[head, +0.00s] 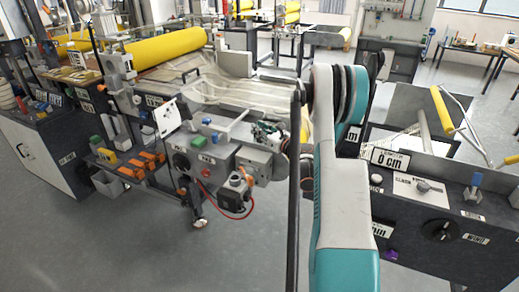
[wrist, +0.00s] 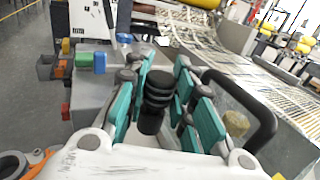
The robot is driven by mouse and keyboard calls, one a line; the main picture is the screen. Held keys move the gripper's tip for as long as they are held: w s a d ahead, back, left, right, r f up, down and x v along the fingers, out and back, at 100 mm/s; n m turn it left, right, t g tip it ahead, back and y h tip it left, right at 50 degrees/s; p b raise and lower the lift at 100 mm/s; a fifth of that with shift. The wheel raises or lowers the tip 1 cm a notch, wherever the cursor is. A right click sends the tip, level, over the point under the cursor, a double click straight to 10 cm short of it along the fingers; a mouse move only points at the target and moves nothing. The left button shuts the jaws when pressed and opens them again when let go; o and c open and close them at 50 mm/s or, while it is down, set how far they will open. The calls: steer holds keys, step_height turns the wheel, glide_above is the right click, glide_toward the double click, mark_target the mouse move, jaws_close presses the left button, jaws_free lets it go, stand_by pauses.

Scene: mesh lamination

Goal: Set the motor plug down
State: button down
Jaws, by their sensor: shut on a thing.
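My gripper (wrist: 166,72) shows in the wrist view with its teal finger pads on both sides of a black ribbed plug (wrist: 158,88). I take this to be the motor plug. The fingers are shut on it, and it stands between them. The lower part of the plug is partly hidden by the gripper. In the head view my arm crosses the middle of the picture, and I cannot make out the plug there. A grey motor-like unit (head: 238,186) with a red cable (head: 228,214) sits low on the front of the laminating machine.
The machine carries a yellow roller (head: 165,48) and a mesh web (head: 235,90). Orange bins (head: 148,160) stand on its lower shelf. A dark control console (head: 440,225) is at right. In the wrist view, a black curved handle (wrist: 262,108) is close to the fingers' right. Grey floor (head: 130,235) is clear at front left.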

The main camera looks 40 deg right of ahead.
steer(key=shift+f+b, duration=1)
steer(key=shift+f, duration=2.7)
steer(key=shift+f, duration=0.15)
steer(key=c, duration=1.4)
jaws_free()
steer(key=shift+o, duration=0.2)
